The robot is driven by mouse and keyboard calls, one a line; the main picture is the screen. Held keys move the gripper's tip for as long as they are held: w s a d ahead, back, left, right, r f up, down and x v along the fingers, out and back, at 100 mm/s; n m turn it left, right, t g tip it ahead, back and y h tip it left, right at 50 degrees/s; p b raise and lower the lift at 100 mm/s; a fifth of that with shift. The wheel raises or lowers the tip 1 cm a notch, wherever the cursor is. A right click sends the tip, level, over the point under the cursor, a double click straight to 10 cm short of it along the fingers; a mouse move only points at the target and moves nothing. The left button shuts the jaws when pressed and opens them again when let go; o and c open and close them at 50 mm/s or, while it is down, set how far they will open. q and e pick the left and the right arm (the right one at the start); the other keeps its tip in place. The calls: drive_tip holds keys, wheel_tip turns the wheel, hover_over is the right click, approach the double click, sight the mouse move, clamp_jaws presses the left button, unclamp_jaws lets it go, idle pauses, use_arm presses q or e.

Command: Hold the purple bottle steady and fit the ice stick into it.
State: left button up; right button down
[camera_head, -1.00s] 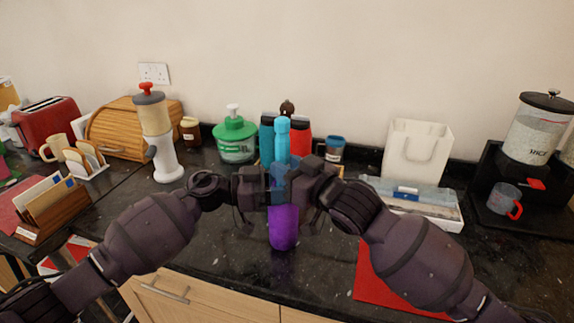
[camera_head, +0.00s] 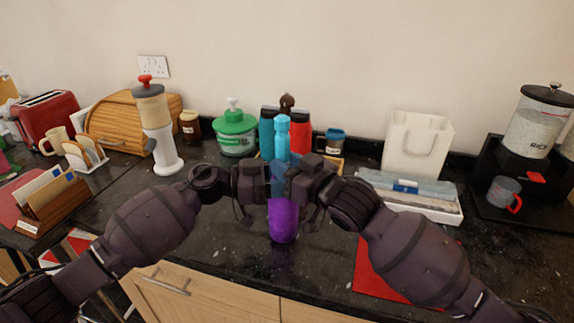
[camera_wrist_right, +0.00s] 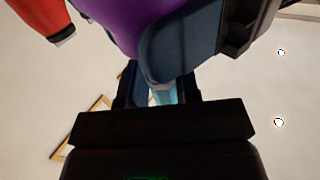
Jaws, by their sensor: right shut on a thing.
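The purple bottle (camera_head: 283,224) is upright above the dark counter in the middle of the head view, its upper part hidden by my grippers. The light-blue ice stick (camera_head: 282,138) stands upright directly above it, in line with it. My right gripper (camera_head: 292,180) comes from the right and is shut on the ice stick, which shows between its fingers in the right wrist view (camera_wrist_right: 162,96). My left gripper (camera_head: 270,181) comes from the left and is shut on the bottle; a bluish finger pad lies against the purple side (camera_wrist_right: 130,20) in the wrist view. The bottle's mouth is hidden.
Behind stand a green pump tub (camera_head: 236,134), a red bottle (camera_head: 300,132) and a cup (camera_head: 334,142). The counter's front is mostly clear.

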sight(287, 134)
drive_tip(key=shift+r, duration=3.55)
drive_tip(key=shift+r, duration=0.1)
wheel_tip(287, 134, down, 8)
drive_tip(key=shift+r, duration=0.2)
idle(3.3)
drive_tip(key=c, duration=0.8)
unclamp_jaws()
drive_tip(key=shift+f, duration=0.1)
